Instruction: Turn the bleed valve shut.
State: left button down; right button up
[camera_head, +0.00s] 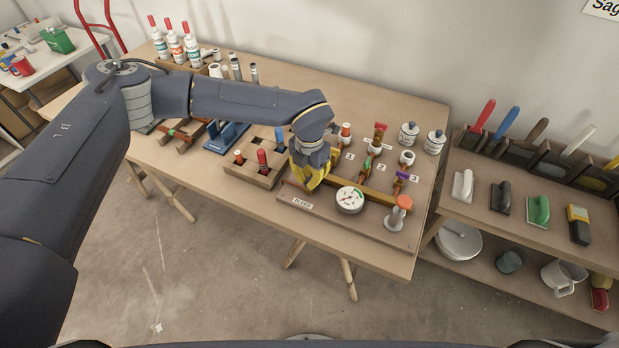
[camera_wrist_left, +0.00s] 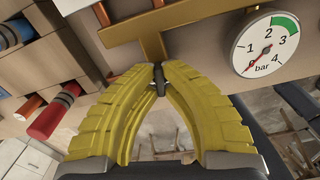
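The bleed valve sits at the front left of the valve board (camera_head: 385,232), by the label BLEED (camera_head: 302,203). My left gripper (camera_head: 313,187), with yellow fingers, covers it in the head view. In the left wrist view a brass pipe branch (camera_wrist_left: 151,44) comes down to the fingertips (camera_wrist_left: 158,76). The tips are together around a small dark part, which looks like the bleed valve's handle; most of it is hidden, so its angle cannot be told. The round gauge (camera_head: 349,199) is right of the gripper; its red needle points near 0 in the left wrist view (camera_wrist_left: 265,46). My right gripper is not in view.
Numbered valves with green (camera_head: 366,166) and purple (camera_head: 402,175) handles and an orange-topped grey fitting (camera_head: 398,213) stand on the board. A wooden block with red and blue pegs (camera_head: 243,172) is close left of my gripper. A tool shelf (camera_head: 462,213) stands right.

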pick_arm(q)
jog(key=m, duration=0.4)
jog(key=shift+m, duration=0.3)
jog(key=m, duration=0.3)
jog(key=shift+m, duration=0.4)
jog(key=m, duration=0.3)
jog(key=shift+m, duration=2.1)
jog(key=c, duration=1.5)
grip_release()
jog(key=shift+c, duration=0.2)
